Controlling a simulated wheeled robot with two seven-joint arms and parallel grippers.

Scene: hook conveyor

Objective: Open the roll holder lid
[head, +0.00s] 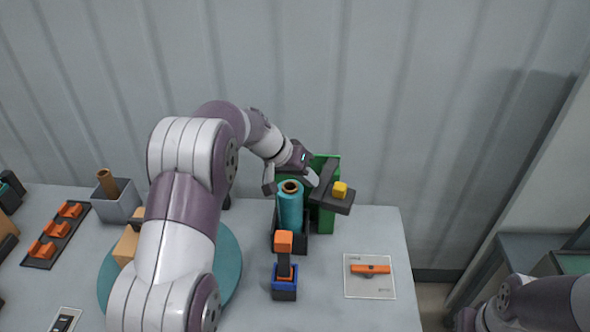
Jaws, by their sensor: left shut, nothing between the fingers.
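The roll holder has a green upright plate (328,170) and stands at the back of the table, right of centre. A dark lid arm with a yellow knob (340,190) sticks out to the right at its top. A teal roll (290,208) with a brown core stands upright in a dark base beside the plate. My left gripper (300,179) is shut and empty, just above and behind the roll, left of the knob. Whether it touches the lid arm is hard to tell. My right arm shows at the bottom right; its gripper does not show.
An orange-topped blue and black tool (284,268) stands in front of the roll. A white card with an orange part (370,270) lies to the right. A teal disc (231,265), partly behind my left arm, a grey bin (118,207) and an orange-piece rack (53,240) are left.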

